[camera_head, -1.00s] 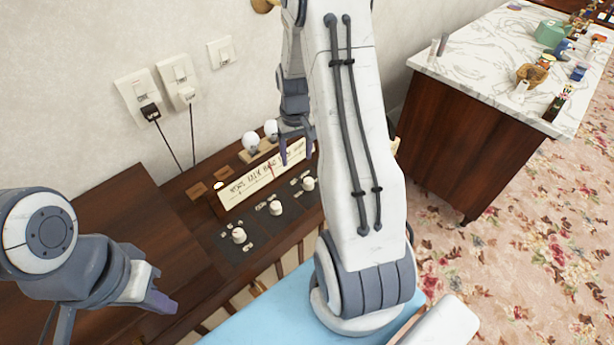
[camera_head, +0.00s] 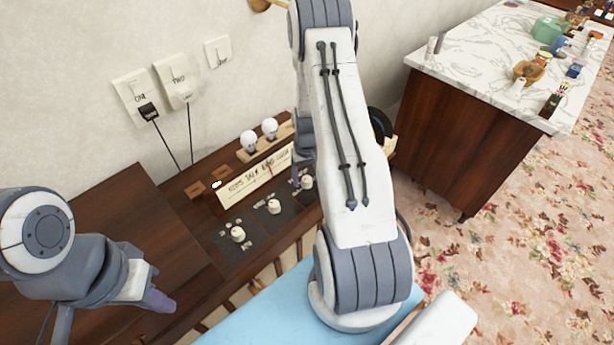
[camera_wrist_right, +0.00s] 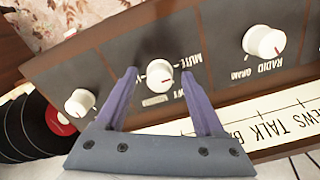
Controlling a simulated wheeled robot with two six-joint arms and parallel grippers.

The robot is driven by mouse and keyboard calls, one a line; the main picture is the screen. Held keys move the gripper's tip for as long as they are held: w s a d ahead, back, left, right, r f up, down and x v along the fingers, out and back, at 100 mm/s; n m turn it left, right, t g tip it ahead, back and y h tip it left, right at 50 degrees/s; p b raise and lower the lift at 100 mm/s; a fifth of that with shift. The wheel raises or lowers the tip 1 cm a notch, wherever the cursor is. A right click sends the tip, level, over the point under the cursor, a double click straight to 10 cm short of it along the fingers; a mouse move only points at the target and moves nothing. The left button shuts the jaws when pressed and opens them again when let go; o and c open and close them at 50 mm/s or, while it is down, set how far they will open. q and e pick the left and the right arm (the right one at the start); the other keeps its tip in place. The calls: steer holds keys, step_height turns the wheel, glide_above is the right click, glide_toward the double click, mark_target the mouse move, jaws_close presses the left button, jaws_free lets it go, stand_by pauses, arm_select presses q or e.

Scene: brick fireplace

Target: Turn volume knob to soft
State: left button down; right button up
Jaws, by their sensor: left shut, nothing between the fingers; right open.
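A dark radio panel (camera_head: 255,222) carries white round knobs and a cream dial strip (camera_head: 240,190). In the right wrist view the panel appears upside down. There a white knob with a red mark, labelled "MUTE" (camera_wrist_right: 160,72), sits between the fingertips of my right gripper (camera_wrist_right: 159,78). The gripper is open with a finger on each side; I cannot tell whether they touch the knob. In the head view my right gripper (camera_head: 302,172) is at the right part of the panel, partly hidden by my arm. My left gripper (camera_head: 160,302) is shut and empty at the lower left, away from the panel.
A "RADIO GRAM" knob (camera_wrist_right: 264,42) and another white knob (camera_wrist_right: 80,102) flank the middle one. Black records (camera_wrist_right: 35,130) lie beside the panel. Two white bulbs (camera_head: 260,135) stand behind the dial. A marble-topped counter (camera_head: 480,50) is at the right.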

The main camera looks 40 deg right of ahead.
jaws_close()
steer(key=shift+m, duration=0.3)
steer(key=m, duration=1.1)
steer(key=shift+w, duration=0.1)
stand_by(0.5)
jaws_free()
